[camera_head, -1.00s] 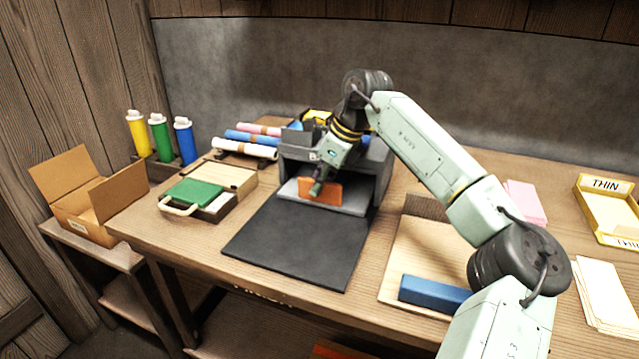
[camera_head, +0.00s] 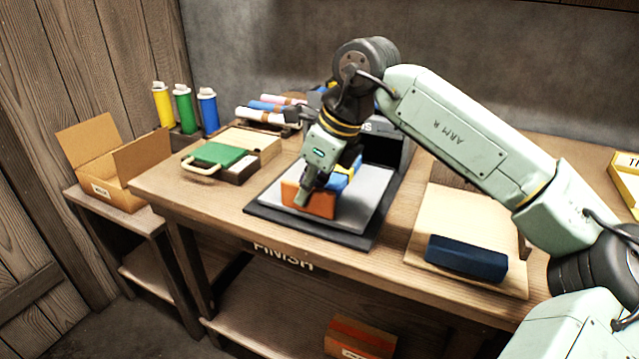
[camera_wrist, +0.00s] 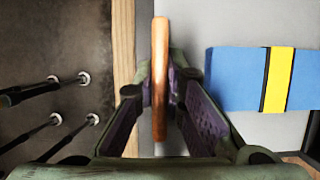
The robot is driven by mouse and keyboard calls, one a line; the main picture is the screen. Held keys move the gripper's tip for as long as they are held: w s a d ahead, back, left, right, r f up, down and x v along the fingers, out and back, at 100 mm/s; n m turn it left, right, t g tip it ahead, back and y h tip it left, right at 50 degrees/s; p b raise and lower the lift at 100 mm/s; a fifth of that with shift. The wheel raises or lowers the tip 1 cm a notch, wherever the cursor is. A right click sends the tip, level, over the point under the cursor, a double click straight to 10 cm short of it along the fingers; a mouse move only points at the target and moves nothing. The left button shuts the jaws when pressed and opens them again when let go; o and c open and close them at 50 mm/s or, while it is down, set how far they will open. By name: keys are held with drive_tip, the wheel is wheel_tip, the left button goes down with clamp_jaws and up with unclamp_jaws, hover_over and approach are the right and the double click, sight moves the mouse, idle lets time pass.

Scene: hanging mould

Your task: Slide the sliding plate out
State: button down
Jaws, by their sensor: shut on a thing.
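The sliding plate (camera_head: 368,203) is light grey and lies over the black mat (camera_head: 364,240), drawn out in front of the dark grey press (camera_head: 388,146). An orange upright handle (camera_head: 312,206) stands at its front edge. My gripper (camera_head: 308,190) is shut on this handle from above; the wrist view shows the thin orange edge (camera_wrist: 160,75) between my fingers (camera_wrist: 161,98). A blue block with a yellow band (camera_wrist: 245,80) sits on the plate behind the handle. In the head view my gripper partly hides it, and my arm hides part of the press.
A green-topped case (camera_head: 215,155) and rolls (camera_head: 268,115) lie left of the press. A wooden board (camera_head: 455,215) with a dark blue bar (camera_head: 466,257) lies to the right. The table's front edge, marked FINISH (camera_head: 284,257), is close to the mat.

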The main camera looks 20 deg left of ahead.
drive_tip(key=shift+s, duration=1)
drive_tip(key=c, duration=1.7)
unclamp_jaws()
drive_tip(key=shift+o, duration=0.2)
drive_tip(key=shift+r, duration=0.1)
drive_tip(key=shift+d+r, duration=0.1)
drive_tip(key=shift+r, duration=0.2)
drive_tip(key=v, duration=1.1)
drive_tip(key=shift+d, duration=0.1)
